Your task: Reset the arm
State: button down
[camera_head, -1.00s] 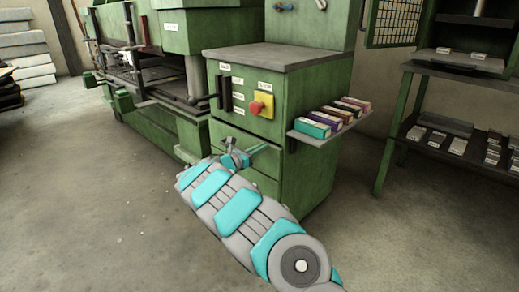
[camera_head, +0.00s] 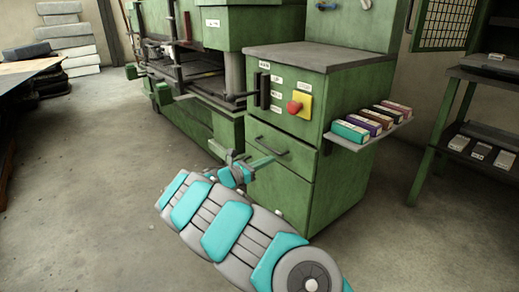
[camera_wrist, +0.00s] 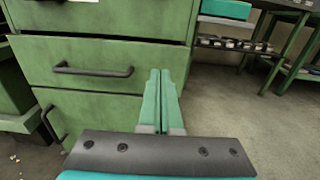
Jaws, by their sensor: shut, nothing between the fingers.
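My gripper (camera_head: 262,162) is at the end of my grey and teal arm, in front of the green cabinet (camera_head: 338,190). In the wrist view my gripper (camera_wrist: 159,75) has its two teal fingers side by side and touching, with nothing between them. The fingers point toward the cabinet's drawer fronts. A drawer with a dark handle (camera_wrist: 92,71) lies to the left of the fingers. I cannot tell whether the fingertips touch the cabinet.
A side shelf (camera_head: 372,132) on the cabinet holds several coloured boxes. A red stop button (camera_head: 295,107) is on the cabinet front. A green rack (camera_head: 468,140) stands at right, a dark table (camera_head: 30,80) at left. The concrete floor (camera_head: 90,200) is clear.

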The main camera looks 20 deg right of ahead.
jog(key=s+d+r+m+g+y+p, duration=0.1)
jog(key=s+d+r+m+g, duration=0.25)
jog(key=s, duration=0.35)
jog(key=s+d+r+m+g, duration=0.2)
jog(key=s+d+r+m, duration=0.25)
jog(key=s, duration=0.25)
jog(key=s+r+m+g+y+p, duration=0.15)
jog(key=s+m+g+y, duration=0.35)
jog(key=s, duration=1)
jog(key=s+a+f+m+t+y, duration=0.1)
jog(key=s+a+m+y, duration=0.2)
jog(key=s+a, duration=0.4)
jog(key=s+a+f+m+t+y+p, duration=0.1)
jog(key=s+a+y, duration=0.3)
jog(key=s+a, duration=0.4)
jog(key=s+a+f+m+t+y, duration=0.1)
jog(key=s+a+f+m+y, duration=0.2)
jog(key=s+a, duration=0.5)
jog(key=shift+a+f+m+y+p, duration=0.25)
jog(key=shift+a+m+y+p, duration=0.15)
jog(key=shift+a+m+y, duration=0.35)
jog(key=shift+s+d, duration=0.1)
